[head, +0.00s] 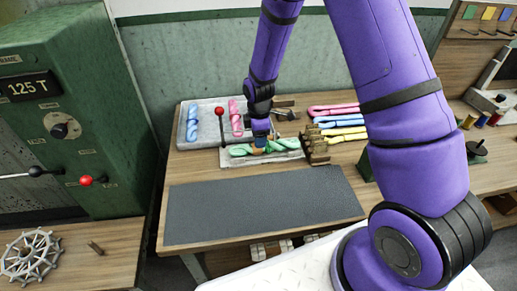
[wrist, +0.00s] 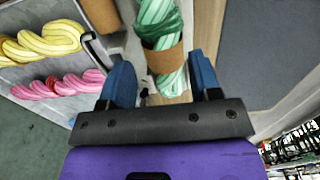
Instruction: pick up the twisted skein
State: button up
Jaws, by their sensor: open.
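A twisted green skein (head: 282,146) with a brown band around its middle lies on a pale flat board (head: 232,160) on the wooden table. The wrist view shows the skein (wrist: 158,14) and its brown band (wrist: 165,58) running away from me, with a dark green wrap beyond the band. My gripper (head: 261,140) is over the band, pointing down. In the wrist view, my gripper's blue fingers (wrist: 162,75) are apart, one on each side of the skein. I see no clear contact. My gripper hides part of the skein in the head view.
A grey tray (head: 207,110) behind holds blue (head: 192,123) and pink (head: 236,117) twisted skeins. Brass-coloured blocks (head: 316,148) and loose coloured hanks (head: 342,121) lie right. A dark mat (head: 262,205) in front is clear.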

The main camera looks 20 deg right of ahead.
jog(key=f, duration=0.4)
jog(key=shift+s+a+f, duration=0.1)
jog(key=shift+a+f, duration=0.1)
jog(key=shift+f, duration=0.2)
jog(key=shift+c, duration=0.2)
jog(key=c, duration=0.7)
jog(key=shift+r, duration=0.1)
jog(key=shift+c, duration=0.2)
